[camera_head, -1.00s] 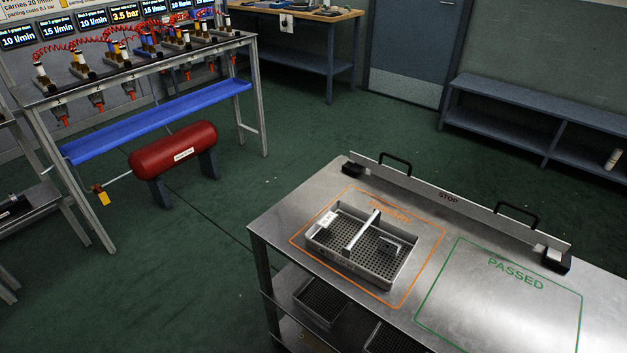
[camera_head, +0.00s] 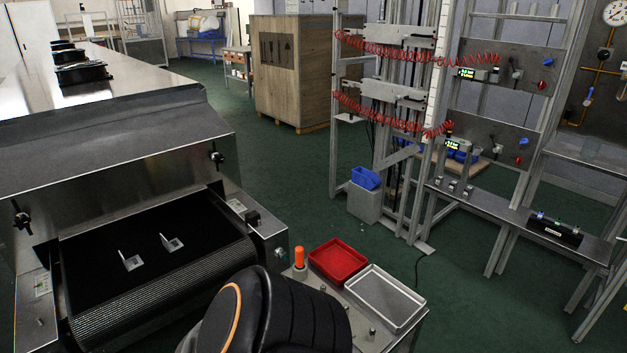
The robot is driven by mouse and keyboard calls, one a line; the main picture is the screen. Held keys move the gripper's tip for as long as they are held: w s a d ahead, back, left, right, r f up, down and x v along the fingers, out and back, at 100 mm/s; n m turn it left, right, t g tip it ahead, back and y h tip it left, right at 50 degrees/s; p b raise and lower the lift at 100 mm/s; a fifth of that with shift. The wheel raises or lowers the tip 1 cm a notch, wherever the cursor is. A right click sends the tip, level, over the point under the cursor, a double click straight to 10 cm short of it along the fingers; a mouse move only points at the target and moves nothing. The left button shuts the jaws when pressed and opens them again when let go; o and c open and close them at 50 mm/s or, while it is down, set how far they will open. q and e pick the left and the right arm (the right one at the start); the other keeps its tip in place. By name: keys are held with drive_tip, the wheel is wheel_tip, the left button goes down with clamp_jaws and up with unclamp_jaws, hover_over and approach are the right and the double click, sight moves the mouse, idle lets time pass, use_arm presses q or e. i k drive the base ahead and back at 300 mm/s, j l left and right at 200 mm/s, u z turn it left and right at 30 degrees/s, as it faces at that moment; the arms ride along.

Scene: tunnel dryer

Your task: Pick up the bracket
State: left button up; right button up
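Two small grey metal brackets lie apart on the black belt (camera_head: 95,238) at the mouth of the tunnel dryer (camera_head: 110,125). The left bracket (camera_head: 131,262) is nearer the front edge. The right bracket (camera_head: 172,245) lies a little farther back. Each shows a flat base and an upright flange. I cannot tell which of the two is the task's bracket. Neither gripper is in view. A black link of my arm, with an orange ring, fills the bottom middle and hides part of the space in front of the belt.
A red tray (camera_head: 338,261) and a silver tray (camera_head: 385,298) sit side by side on a low stand right of the dryer. An orange cylinder (camera_head: 299,257) stands beside them. Racks with red coiled hoses (camera_head: 400,110) stand behind. Green floor is open between dryer and racks.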

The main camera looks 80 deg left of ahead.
sight(175, 244)
drive_tip(key=i+l+u, duration=0.15)
drive_tip(key=u, duration=2.8)
